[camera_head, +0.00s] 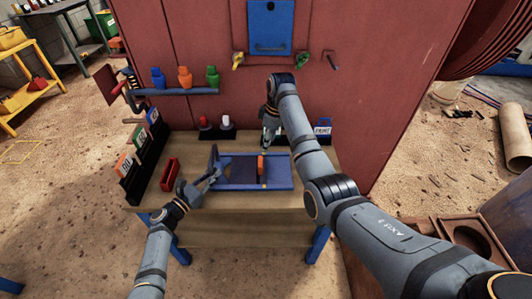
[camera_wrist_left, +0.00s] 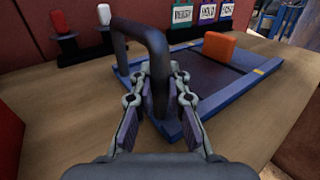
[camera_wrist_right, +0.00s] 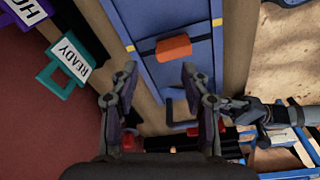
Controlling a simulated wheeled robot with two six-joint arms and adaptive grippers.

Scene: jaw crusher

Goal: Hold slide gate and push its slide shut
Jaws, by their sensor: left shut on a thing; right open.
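The slide gate (camera_head: 283,173) is a flat blue frame lying on the wooden table, with a dark area inside. An orange tab (camera_head: 261,165) stands up from its slide, toward the right part of the frame. A dark looped handle (camera_wrist_left: 135,32) rises from the gate's left end. My left gripper (camera_head: 212,176) is shut on this handle; its fingers (camera_wrist_left: 160,82) close around one leg of it. My right gripper (camera_head: 267,150) is open and empty above the gate. In the right wrist view, its parted fingertips (camera_wrist_right: 160,76) are close to the orange tab (camera_wrist_right: 173,47), not around it.
A red-handled item (camera_head: 169,174) lies left of the gate. Labelled cards stand in a black rack (camera_head: 134,180) at the table's left edge. Red and white pegs on a black base (camera_head: 216,133) stand behind. A red wall backs the table.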

